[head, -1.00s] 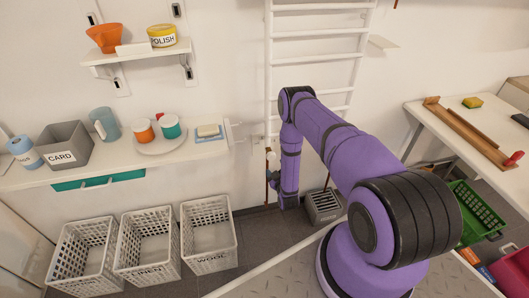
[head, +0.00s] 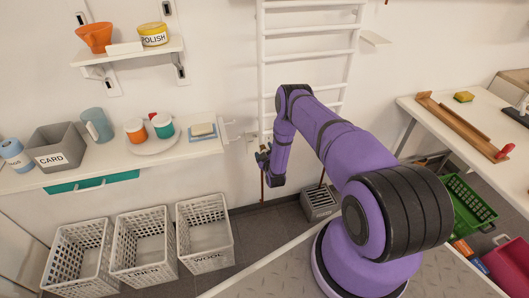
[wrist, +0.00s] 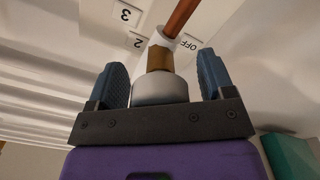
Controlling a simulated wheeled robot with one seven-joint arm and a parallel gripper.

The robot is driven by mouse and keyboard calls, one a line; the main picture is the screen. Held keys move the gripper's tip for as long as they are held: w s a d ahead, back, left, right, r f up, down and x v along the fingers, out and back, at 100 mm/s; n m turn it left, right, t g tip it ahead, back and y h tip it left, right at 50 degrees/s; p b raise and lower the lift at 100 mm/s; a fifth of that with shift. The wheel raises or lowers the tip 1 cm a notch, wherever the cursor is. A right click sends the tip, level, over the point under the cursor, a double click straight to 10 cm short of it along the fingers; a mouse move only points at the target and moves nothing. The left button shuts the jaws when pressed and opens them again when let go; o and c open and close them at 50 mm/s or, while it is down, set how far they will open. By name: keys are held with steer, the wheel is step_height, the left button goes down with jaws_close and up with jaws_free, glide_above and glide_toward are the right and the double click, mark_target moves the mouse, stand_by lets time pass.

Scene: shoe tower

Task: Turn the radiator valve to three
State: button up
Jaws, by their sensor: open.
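The radiator valve's white round knob (wrist: 160,92) shows in the wrist view, with a brass collar and copper pipe (wrist: 183,16) beyond it. My gripper (wrist: 163,78) is open, with one blue finger on each side of the knob and small gaps between. The labels 3 (wrist: 124,14), 2 (wrist: 137,41) and OFF (wrist: 190,44) show on the white surface behind. I cannot see a pointer mark on the knob. In the head view my gripper (head: 263,157) is at the foot of the white ladder radiator (head: 308,33), and the knob is mostly hidden.
A shelf (head: 112,168) with a card box, cups and a plate lies left of the radiator. White baskets (head: 203,233) stand below it. A grey slotted box (head: 319,203) is on the floor near my arm. A white table (head: 417,110) stands at the right.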

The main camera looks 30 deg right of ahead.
steer(key=c, duration=0.9)
steer(key=shift+m, duration=0.3)
steer(key=m, duration=0.3)
steer(key=shift+m, duration=0.4)
steer(key=m, duration=0.4)
steer(key=shift+m, duration=0.3)
steer(key=m, duration=0.8)
steer(key=shift+m, duration=0.6)
